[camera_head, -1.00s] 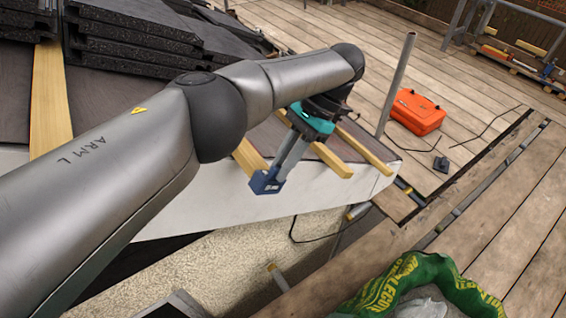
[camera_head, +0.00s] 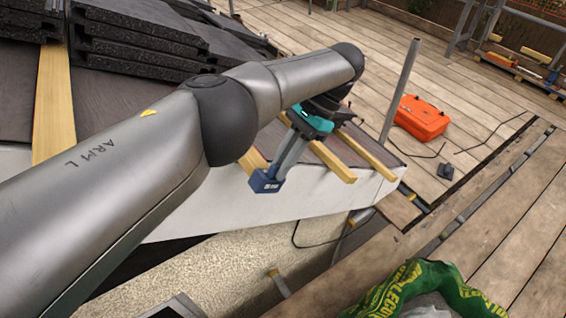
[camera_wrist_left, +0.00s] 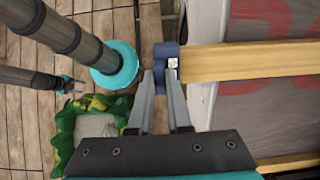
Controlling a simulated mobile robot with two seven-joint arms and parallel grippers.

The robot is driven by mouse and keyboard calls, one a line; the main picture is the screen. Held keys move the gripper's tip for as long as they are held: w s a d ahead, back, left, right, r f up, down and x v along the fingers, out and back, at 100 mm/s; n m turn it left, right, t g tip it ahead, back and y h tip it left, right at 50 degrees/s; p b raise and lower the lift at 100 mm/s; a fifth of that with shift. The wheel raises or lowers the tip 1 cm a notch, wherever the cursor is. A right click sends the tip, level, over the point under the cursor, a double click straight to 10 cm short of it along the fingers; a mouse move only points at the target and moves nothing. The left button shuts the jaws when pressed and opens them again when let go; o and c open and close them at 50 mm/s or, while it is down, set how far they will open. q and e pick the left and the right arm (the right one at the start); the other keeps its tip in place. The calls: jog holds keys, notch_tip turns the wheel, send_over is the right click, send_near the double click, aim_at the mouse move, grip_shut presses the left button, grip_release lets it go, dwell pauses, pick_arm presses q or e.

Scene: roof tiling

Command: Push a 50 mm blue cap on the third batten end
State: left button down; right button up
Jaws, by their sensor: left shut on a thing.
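My left gripper (camera_wrist_left: 161,78) is shut on a blue cap (camera_wrist_left: 165,62). In the wrist view the cap sits at the end of a yellow wooden batten (camera_wrist_left: 250,62), lined up with it and touching or nearly so. How far it is over the end cannot be told. In the head view the blue cap (camera_head: 265,182) is at the lower end of that batten (camera_head: 254,160), which is partly hidden by my arm. A dark part with teal, probably my right gripper (camera_wrist_left: 72,85), shows small at the left of the wrist view; its fingers are unclear.
Two bare batten ends (camera_head: 345,172) (camera_head: 386,167) stick out to the right. A white fascia board (camera_head: 240,207) runs below. Stacked dark tiles (camera_head: 135,40) lie upper left. An upright pole (camera_head: 402,85), orange case (camera_head: 420,117) and green bag (camera_head: 440,280) stand to the right.

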pick_arm(q)
jog(key=shift+w+a, duration=0.2)
jog(key=shift+w, duration=0.15)
dwell(0.7)
dwell(0.3)
jog(key=c, duration=0.8)
grip_release()
